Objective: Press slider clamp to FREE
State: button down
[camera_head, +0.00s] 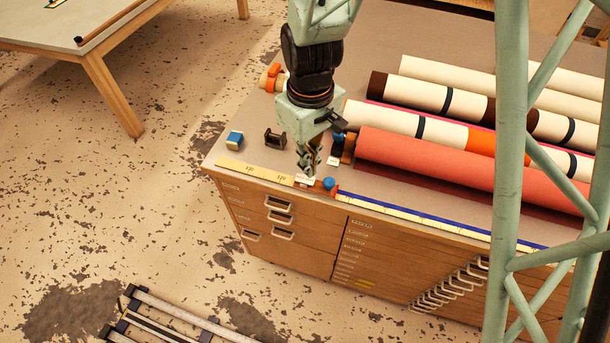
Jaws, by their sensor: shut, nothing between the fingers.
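My gripper (306,170) points down over the front edge of the drawer cabinet's top and looks shut and empty. Its tips are at or just above a small whitish piece, possibly the slider clamp (304,181). I cannot tell whether they touch it. An orange part with a blue knob (329,184) sits just right of the tips. A yellow strip with small markings (255,172) runs along the edge to the left; its lettering is too small to read.
The cabinet top holds a large red roll (450,165) and several cream rolls (445,97) to the right. A blue-and-white block (234,139) and a dark bracket (275,139) stand at left. A blue-edged ruler strip (430,220) runs along the front edge. A green frame crosses the right side.

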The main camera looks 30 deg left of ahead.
aim_at(309, 180)
jog(key=shift+a+r+p, duration=0.1)
jog(key=shift+r+p, duration=0.65)
jog(key=shift+r, duration=1.15)
jog(key=shift+f, duration=0.15)
jog(key=w+d+r+m+t+y+b, duration=0.1)
jog(key=w+d+r+m+b, duration=0.15)
jog(key=w+d+r, duration=0.9)
jog(key=w+d+r+m+t, duration=0.1)
jog(key=w+d+r, duration=0.2)
jog(key=d, duration=0.2)
jog(key=w+d+r+m+b, duration=0.1)
jog(key=w+d+r+m, duration=0.15)
jog(key=d, duration=0.35)
jog(key=w+d+r+m+t, duration=0.1)
jog(key=w+d+r, duration=0.15)
jog(key=d, duration=0.25)
jog(key=s+d+r+m+b, duration=0.1)
jog(key=s+d+r+m, duration=0.15)
jog(key=s+d, duration=0.45)
jog(key=s+d+r+m+b, duration=0.1)
jog(key=s+d+r+b, duration=0.1)
jog(key=s+d+r, duration=0.35)
jog(key=s+d+f+m+b, duration=0.1)
jog(key=s+d, duration=0.3)
jog(key=s, duration=0.7)
jog(key=s+d+f+m+t+h+b, duration=0.1)
jog(key=s+d+f+m, duration=0.2)
jog(key=s, duration=0.7)
jog(key=shift+s+d, duration=0.35)
